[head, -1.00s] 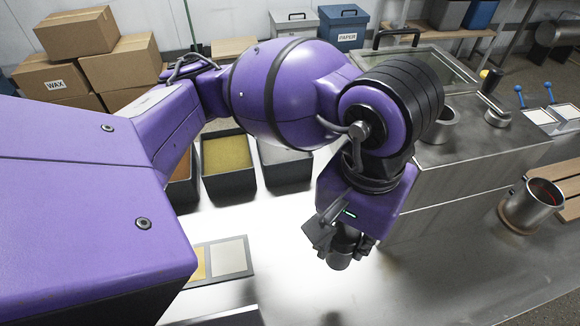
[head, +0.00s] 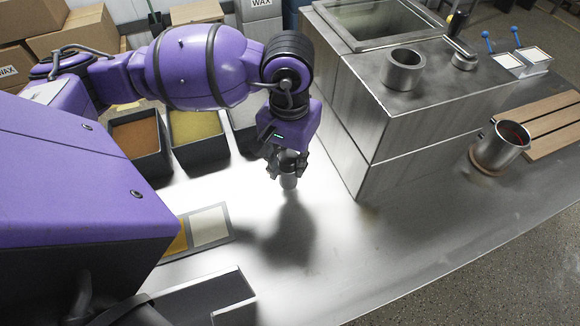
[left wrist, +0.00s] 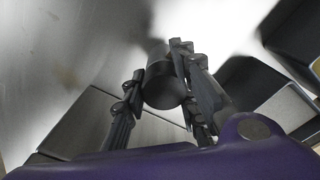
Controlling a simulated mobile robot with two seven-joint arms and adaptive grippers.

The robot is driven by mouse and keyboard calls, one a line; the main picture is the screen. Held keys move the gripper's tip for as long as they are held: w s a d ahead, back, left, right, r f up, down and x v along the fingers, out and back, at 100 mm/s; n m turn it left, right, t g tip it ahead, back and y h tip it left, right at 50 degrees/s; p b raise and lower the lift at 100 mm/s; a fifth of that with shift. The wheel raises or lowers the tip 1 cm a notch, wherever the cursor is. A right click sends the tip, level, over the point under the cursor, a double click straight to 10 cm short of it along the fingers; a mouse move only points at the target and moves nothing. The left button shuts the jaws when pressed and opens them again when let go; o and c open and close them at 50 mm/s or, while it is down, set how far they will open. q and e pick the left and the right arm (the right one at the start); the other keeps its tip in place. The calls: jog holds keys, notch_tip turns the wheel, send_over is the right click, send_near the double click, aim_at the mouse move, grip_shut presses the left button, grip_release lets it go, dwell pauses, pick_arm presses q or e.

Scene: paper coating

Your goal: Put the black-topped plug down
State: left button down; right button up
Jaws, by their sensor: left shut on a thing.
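My left gripper (head: 287,168) hangs over the bright metal table (head: 345,265), left of the metal cabinet. Its fingers are shut around a short grey cylinder, the plug (head: 289,182). In the left wrist view the dark round end of the plug (left wrist: 164,92) shows between the fingers (left wrist: 158,95). The plug looks about upright, above the table, with a soft shadow below it; the exact gap is hard to judge. My right gripper does not show.
Open bins with brown (head: 138,142) and yellow (head: 196,135) contents stand behind left. The metal cabinet (head: 365,130) carries an empty cup (head: 403,70). A flat swatch board (head: 210,226) lies front left. A metal pot (head: 500,145) stands right.

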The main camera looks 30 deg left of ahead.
pick_arm(q)
jog(key=shift+d+f, duration=0.1)
jog(key=shift+f, duration=1.05)
jog(key=shift+f, duration=0.3)
jog(key=c, duration=1.4)
grip_release()
jog(key=shift+r, duration=0.1)
